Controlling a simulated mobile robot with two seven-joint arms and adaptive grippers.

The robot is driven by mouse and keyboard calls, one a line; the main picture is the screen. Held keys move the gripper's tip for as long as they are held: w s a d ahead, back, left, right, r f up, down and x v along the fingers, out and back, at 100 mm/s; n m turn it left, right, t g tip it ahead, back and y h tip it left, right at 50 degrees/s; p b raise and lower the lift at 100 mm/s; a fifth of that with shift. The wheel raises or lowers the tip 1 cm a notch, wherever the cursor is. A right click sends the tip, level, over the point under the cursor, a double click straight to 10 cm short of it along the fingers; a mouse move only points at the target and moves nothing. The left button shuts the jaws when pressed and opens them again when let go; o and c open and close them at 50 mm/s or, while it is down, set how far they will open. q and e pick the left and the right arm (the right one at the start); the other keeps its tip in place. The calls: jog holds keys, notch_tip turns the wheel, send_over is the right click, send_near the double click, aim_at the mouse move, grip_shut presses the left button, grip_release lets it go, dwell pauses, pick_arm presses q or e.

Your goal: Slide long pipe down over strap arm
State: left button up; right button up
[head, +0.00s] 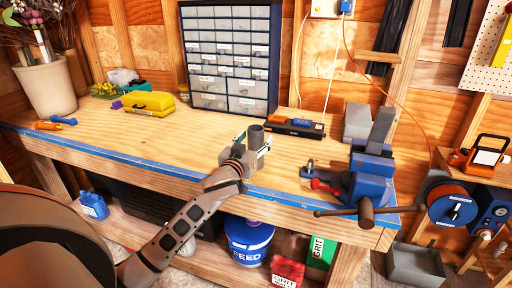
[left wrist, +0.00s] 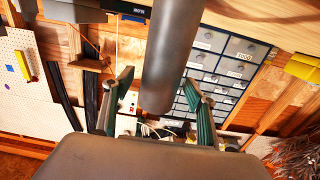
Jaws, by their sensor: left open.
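A dark grey long pipe (head: 256,136) stands at the front middle of the workbench, seen nearly end-on in the head view. My left gripper (head: 252,145) reaches over the bench's front edge, with its fingers around the pipe. In the left wrist view the pipe (left wrist: 172,50) lies between the two spread fingers of the gripper (left wrist: 160,104), with gaps visible on both sides. The gripper is open. The pipe's far end is out of the wrist picture. I cannot make out the strap arm for certain. My right gripper is not in view.
A blue vise (head: 371,178) with a long handle sits at the right front of the workbench (head: 190,150). A drawer cabinet (head: 230,60) stands behind the pipe. A black-and-orange tool (head: 294,126) lies just right of it. The bench left of the pipe is mostly clear.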

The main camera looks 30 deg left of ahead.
pick_arm(q)
jog(key=shift+w+a, duration=0.15)
jog(key=shift+w, duration=0.4)
jog(key=c, duration=1.4)
jog(key=shift+o, duration=0.2)
